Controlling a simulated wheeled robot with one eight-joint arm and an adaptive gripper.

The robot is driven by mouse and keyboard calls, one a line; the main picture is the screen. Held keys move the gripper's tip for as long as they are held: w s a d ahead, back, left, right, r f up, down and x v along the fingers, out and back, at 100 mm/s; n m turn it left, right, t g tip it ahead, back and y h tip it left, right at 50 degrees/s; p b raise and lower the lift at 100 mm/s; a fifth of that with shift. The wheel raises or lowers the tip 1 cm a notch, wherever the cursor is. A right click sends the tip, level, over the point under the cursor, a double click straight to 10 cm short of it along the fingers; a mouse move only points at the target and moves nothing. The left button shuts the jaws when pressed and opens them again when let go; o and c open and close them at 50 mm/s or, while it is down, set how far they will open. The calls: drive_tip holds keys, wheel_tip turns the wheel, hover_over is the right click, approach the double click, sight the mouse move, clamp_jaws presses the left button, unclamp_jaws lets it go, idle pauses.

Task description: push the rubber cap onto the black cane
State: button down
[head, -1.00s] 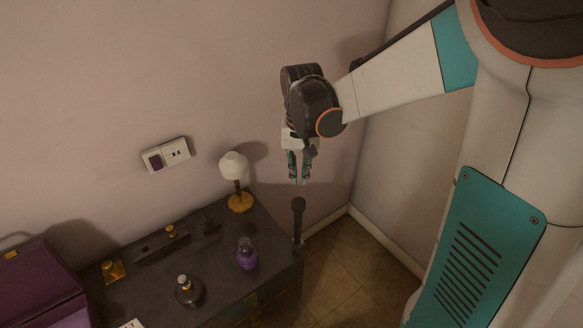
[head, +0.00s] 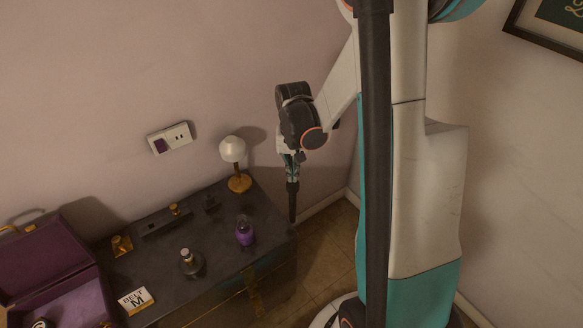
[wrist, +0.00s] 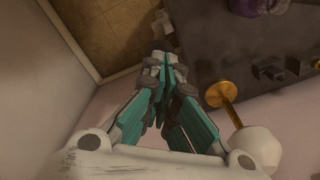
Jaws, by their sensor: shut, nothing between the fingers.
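The black cane (head: 292,209) stands upright at the right end of the dark dresser, against the corner by the wall. A wider dark piece (head: 292,187), which looks like the rubber cap, is at its top; whether it is fully seated I cannot tell. My gripper (head: 291,177) points down directly above this piece, with its fingertips at or very near its top. In the wrist view my gripper (wrist: 166,68) has its teal fingers brought together with nothing between them. The fingers hide most of what lies beneath them there.
The dresser (head: 217,212) holds a lamp (head: 239,182), a purple bottle (head: 244,232), a dark bottle (head: 190,262), a card (head: 135,300) and an open purple case (head: 60,250). Tiled floor (head: 330,235) is clear to the right.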

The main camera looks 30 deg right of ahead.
drive_tip(key=shift+f+b, duration=0.65)
drive_tip(key=shift+f, duration=0.7)
drive_tip(key=shift+f+b, duration=0.35)
drive_tip(key=shift+r, duration=0.1)
drive_tip(key=shift+r+p, duration=1.05)
drive_tip(key=shift+r, duration=0.4)
wheel_tip(320, 180, up, 12)
drive_tip(key=shift+a, duration=0.1)
